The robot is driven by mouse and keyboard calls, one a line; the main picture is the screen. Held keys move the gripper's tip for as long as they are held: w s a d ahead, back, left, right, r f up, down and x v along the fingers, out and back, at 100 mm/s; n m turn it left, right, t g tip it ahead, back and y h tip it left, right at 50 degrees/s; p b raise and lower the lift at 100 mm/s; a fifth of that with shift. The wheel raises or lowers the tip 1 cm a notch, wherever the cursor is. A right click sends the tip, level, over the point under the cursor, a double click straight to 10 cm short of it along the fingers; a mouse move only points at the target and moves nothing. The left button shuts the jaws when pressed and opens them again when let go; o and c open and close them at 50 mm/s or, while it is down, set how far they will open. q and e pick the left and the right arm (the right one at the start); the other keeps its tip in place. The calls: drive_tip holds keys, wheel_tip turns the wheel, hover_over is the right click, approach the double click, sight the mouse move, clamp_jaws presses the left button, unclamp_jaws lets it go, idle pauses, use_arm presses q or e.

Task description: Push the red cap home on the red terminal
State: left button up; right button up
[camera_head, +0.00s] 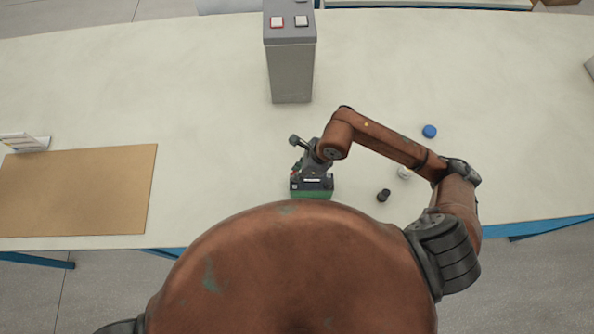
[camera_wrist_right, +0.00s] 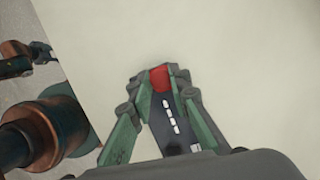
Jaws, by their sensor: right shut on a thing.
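The battery (camera_head: 312,186), dark with a green lower edge, stands on the table just in front of my body. In the right wrist view its dark top with white marks (camera_wrist_right: 170,115) lies below and between the fingers. My right gripper (camera_head: 297,171) is over the battery's left part. In the right wrist view its green-sided fingers close on the red cap (camera_wrist_right: 160,79) at their tips. The red terminal is hidden, and I cannot tell how far the cap sits on it. My left gripper is not in view.
A black cap-like piece (camera_head: 383,195), a white piece (camera_head: 404,173) and a blue cap (camera_head: 429,131) lie to the right, near my right arm. A grey box with red and white buttons (camera_head: 291,70) stands behind. A brown mat (camera_head: 75,190) lies left. The table between is clear.

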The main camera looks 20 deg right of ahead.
drive_tip(key=o, duration=0.8)
drive_tip(key=shift+o, duration=0.7)
drive_tip(key=o, duration=0.4)
drive_tip(key=shift+r, duration=0.15)
drive_tip(key=shift+r+p, duration=1.9)
drive_tip(key=shift+r, duration=1.45)
